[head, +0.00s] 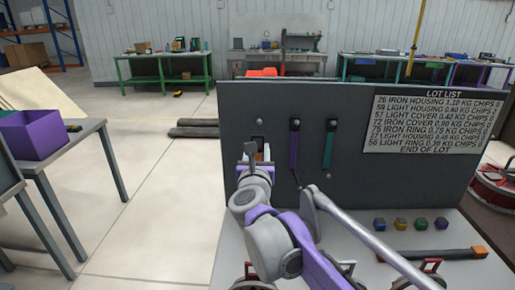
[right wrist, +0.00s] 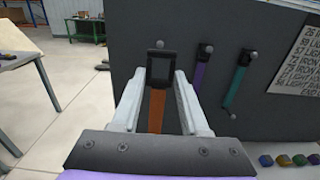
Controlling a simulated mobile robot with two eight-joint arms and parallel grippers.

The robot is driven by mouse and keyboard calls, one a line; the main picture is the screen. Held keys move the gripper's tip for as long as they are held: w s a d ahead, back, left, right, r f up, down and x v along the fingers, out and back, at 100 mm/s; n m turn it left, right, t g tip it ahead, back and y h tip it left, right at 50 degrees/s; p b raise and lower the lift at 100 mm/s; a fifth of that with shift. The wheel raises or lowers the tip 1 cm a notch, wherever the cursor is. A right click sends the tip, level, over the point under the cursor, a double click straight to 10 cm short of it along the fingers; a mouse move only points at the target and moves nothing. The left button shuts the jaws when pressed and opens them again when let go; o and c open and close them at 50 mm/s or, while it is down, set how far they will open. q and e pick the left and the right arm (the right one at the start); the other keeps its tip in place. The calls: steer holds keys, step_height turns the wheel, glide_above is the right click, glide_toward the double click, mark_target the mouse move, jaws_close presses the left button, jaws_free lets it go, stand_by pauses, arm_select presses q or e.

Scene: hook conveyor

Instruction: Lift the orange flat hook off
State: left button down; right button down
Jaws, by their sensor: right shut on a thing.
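The orange flat hook (right wrist: 156,110) hangs upright against the dark grey panel (head: 340,100), with its black top end (right wrist: 160,65) at a round peg. My right gripper (right wrist: 160,92) is shut on the hook, one finger on each side of its orange shank. In the head view my right gripper (head: 252,156) is in front of the panel's left part and hides most of the hook. Whether the black end is still on the peg or just clear of it, I cannot tell. My left gripper is not in view.
A purple flat hook (head: 294,146) and a teal one (head: 328,146) hang to the right. A purple bin (head: 38,135) stands on the left table; open floor lies between.

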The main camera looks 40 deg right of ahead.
steer(key=shift+s+a, duration=0.1)
steer(key=p+v, duration=0.2)
steer(key=v, duration=0.4)
stand_by(0.7)
steer(key=p+v, duration=0.3)
steer(key=v, duration=0.4)
